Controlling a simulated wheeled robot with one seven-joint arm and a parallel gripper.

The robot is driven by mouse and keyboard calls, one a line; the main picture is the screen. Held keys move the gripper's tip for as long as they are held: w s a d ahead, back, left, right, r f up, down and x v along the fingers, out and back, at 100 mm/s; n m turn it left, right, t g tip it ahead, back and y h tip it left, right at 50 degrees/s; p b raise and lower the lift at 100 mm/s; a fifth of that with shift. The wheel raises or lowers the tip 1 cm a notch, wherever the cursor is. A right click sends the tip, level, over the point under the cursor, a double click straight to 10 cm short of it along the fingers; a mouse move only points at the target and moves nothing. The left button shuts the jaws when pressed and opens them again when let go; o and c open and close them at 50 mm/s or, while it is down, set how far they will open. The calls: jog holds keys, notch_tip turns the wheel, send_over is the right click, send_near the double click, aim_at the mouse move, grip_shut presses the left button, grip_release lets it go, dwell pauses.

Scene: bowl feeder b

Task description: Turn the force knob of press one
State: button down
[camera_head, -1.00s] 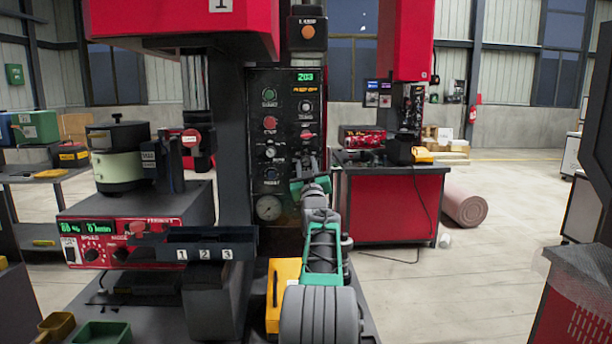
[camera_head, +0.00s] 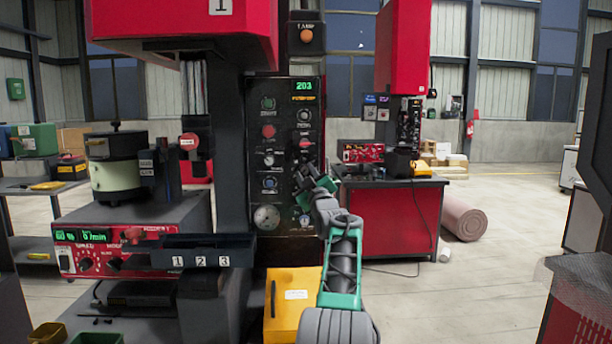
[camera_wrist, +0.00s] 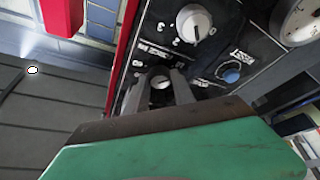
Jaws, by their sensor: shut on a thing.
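Press one (camera_head: 190,30) is a red and dark grey machine with a "1" on its head. Its black control panel (camera_head: 284,90) carries a green "203" display, buttons, knobs and a gauge. My gripper (camera_wrist: 160,88) reaches the right middle of this panel, and its tip (camera_head: 308,180) is small and partly hidden in the head view. In the wrist view its two grey fingers are shut on a small pale knob (camera_wrist: 160,82); its label is not readable. A grey-white pointer knob (camera_wrist: 195,22) and a blue button (camera_wrist: 232,74) sit close by on the panel.
A round gauge (camera_wrist: 300,20) shows at the wrist view's upper right. A yellow box (camera_head: 292,295) stands below the panel, left of my forearm. A bowl feeder (camera_head: 117,165) and its red controller (camera_head: 110,245) are at left. Another red press (camera_head: 402,40) stands behind, with open floor to the right.

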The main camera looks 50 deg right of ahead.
jog(key=shift+r, duration=0.1)
jog(key=c, duration=1.1)
grip_release()
jog(key=shift+o, duration=0.2)
jog(key=b+v, duration=0.2)
jog(key=v, duration=0.6)
jog(key=shift+d, duration=0.15)
